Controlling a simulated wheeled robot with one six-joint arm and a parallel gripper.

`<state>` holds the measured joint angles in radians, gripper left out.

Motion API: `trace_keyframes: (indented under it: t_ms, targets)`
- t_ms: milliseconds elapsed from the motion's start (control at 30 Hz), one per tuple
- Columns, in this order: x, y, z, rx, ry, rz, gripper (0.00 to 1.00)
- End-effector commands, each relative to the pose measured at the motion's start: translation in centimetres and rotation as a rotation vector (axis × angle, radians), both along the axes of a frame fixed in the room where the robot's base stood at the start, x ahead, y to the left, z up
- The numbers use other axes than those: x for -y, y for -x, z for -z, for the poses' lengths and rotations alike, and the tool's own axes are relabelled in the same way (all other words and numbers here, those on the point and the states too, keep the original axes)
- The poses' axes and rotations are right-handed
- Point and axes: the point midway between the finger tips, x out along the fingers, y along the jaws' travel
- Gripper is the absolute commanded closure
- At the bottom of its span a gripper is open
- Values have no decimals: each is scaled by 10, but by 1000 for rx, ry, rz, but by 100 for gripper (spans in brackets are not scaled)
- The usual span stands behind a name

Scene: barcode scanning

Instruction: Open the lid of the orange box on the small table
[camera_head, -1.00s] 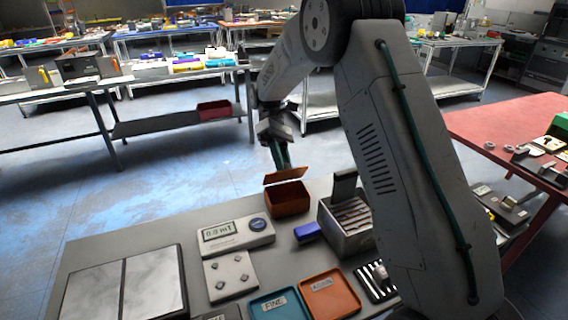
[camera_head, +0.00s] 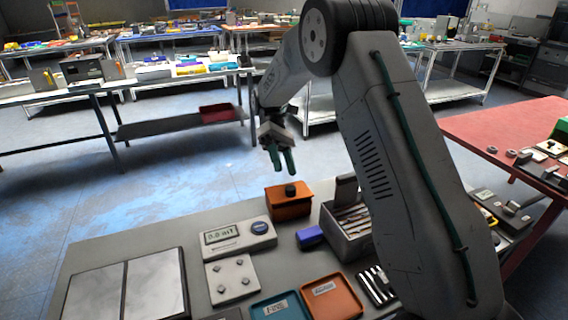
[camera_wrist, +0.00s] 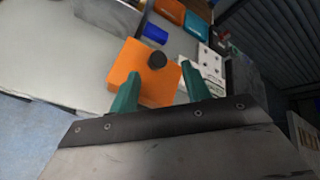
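The orange box (camera_head: 290,211) stands at the back edge of the grey small table (camera_head: 130,226). Its lid (camera_head: 290,192) lies on top and looks closed, with a black round knob (camera_head: 291,190) in the middle. In the wrist view the orange lid (camera_wrist: 140,75) and the knob (camera_wrist: 157,60) show just beyond my fingertips. My gripper (camera_head: 282,172) hangs above the box, apart from the lid. Its two green fingers are spread with nothing between them; the wrist view also shows my gripper (camera_wrist: 160,88) open. The inside of the box is hidden.
A grey compartment box (camera_head: 347,238) with a raised lid stands close to the right of the orange box. A blue block (camera_head: 309,236) lies in front, and a meter with a display (camera_head: 238,236) is to the left. Teal (camera_head: 281,308) and orange (camera_head: 331,297) trays lie nearer.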

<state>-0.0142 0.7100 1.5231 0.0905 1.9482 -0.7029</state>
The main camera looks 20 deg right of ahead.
Motion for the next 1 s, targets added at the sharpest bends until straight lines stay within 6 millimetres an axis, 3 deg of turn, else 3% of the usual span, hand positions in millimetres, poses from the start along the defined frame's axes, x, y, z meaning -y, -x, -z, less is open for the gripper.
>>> trace_keyframes:
  t_ms: [167,367,800,1000]
  targets:
    - [0,0,-7,1,0,0,52]
    - [0,-1,-38,4,0,0,52]
    - [-1,103,-46,0,0,0,52]
    - [-1,140,-49,1,0,0,52]
